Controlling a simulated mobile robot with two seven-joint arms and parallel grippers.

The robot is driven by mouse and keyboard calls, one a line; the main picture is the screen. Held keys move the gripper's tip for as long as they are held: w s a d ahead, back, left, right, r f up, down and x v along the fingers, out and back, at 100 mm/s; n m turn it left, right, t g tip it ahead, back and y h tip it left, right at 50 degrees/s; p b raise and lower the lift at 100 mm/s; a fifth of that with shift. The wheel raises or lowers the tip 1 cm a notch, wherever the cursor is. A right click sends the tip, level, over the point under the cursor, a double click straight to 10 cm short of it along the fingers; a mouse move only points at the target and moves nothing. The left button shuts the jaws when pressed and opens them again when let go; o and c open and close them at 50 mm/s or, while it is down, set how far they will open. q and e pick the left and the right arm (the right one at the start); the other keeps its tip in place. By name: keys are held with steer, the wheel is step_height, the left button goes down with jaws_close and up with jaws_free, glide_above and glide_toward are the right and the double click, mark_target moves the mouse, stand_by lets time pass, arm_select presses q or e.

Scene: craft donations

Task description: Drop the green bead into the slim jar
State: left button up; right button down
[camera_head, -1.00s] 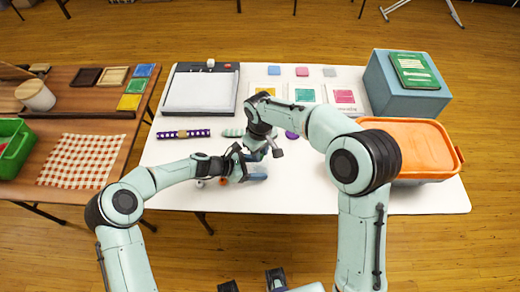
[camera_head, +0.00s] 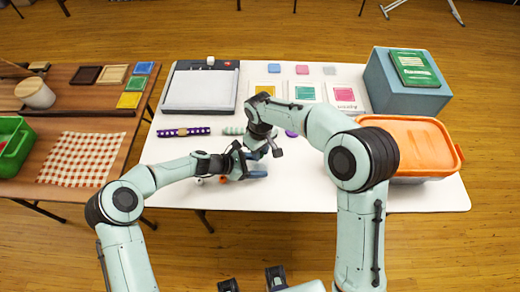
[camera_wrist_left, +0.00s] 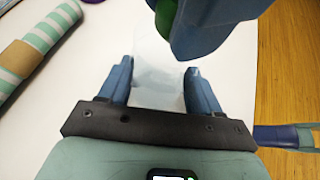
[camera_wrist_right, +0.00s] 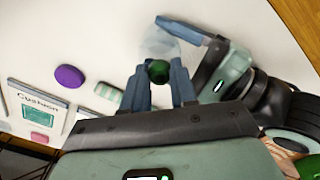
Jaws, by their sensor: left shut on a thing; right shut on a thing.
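The slim jar (camera_wrist_left: 157,82) is clear and stands between the two blue fingers of my left gripper (camera_wrist_left: 158,72), which is shut on it. The jar (camera_wrist_right: 156,45) also shows in the right wrist view. My right gripper (camera_wrist_right: 159,67) is shut on the green bead (camera_wrist_right: 159,72). The bead appears at or just over the jar's mouth; the exact gap cannot be told. In the left wrist view the bead (camera_wrist_left: 166,10) is partly hidden by a right finger. In the head view both grippers meet low over the white table, and the arms hide the jar and bead.
A purple patterned roll (camera_head: 183,132) and a mint striped roll (camera_head: 233,131) lie left of the grippers. A purple disc (camera_wrist_right: 69,76) lies near. A paper trimmer (camera_head: 202,90), a tub with orange lid (camera_head: 410,145) and a blue box (camera_head: 385,85) edge the table.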

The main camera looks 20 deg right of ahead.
steer(key=c, duration=0.8)
jaws_free()
steer(key=shift+r, duration=0.1)
step_height(320, 180, up, 12)
arm_select(q)
steer(key=o, duration=0.9)
steer(key=shift+c, duration=0.2)
